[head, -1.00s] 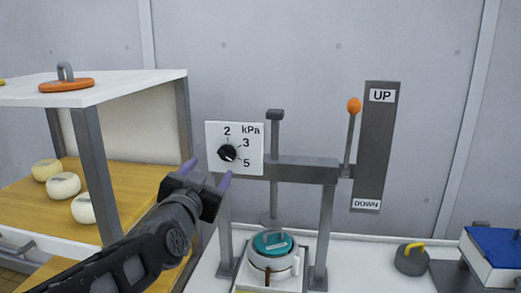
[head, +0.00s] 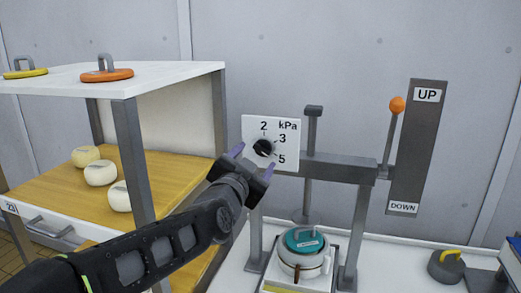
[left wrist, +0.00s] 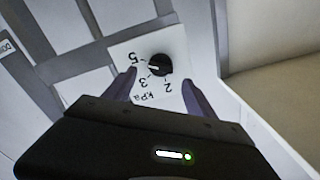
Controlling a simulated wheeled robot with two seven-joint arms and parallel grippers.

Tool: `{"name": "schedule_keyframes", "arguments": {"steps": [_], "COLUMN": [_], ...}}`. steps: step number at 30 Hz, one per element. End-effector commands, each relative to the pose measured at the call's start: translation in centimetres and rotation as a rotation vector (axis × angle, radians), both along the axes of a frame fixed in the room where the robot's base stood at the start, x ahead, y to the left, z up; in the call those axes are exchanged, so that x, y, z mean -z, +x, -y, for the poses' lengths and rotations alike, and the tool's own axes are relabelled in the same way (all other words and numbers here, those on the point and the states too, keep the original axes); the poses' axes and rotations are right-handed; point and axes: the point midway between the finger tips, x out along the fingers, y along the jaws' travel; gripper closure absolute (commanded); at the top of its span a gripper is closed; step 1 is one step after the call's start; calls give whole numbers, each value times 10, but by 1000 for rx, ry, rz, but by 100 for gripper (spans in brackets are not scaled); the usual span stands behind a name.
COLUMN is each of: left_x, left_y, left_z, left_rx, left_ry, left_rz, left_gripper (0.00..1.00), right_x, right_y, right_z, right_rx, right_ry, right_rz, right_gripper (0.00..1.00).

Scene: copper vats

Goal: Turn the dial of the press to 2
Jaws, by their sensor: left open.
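The press dial (head: 264,147) is a round black knob on a white plate (head: 288,153) marked 2, 3, 5 and kPa. In the left wrist view the dial (left wrist: 160,65) appears upside down, and its white mark points to the 5 side, not to 2. My left gripper (head: 254,160) is open and empty in front of the plate, close to the dial. In the left wrist view the fingertips (left wrist: 158,76) lie to either side of the dial; I cannot tell whether they touch it. My right gripper is not in view.
A lever with an orange knob (head: 397,104) stands beside the UP/DOWN panel (head: 418,150). A teal-lidded pot (head: 303,240) sits under the press. A shelf (head: 170,82) stands left, with an orange disc (head: 106,75) on top and white cheeses (head: 100,172) below.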

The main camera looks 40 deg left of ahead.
Motion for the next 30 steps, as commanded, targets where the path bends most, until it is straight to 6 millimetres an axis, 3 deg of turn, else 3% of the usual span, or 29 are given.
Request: {"name": "schedule_keyframes", "arguments": {"steps": [9, 21, 30], "left_x": [-1, 0, 0], "left_y": [43, 50, 50], "left_z": [-15, -18, -17], "left_rx": [0, 1, 0], "left_ry": [-1, 0, -1], "left_rz": [-1, 1, 0], "left_gripper": [35, 36, 61], "right_x": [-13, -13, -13], "right_y": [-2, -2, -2], "right_z": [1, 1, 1], "right_rx": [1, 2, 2], "right_ry": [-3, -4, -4], "right_rz": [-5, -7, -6], "right_gripper": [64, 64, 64]}}
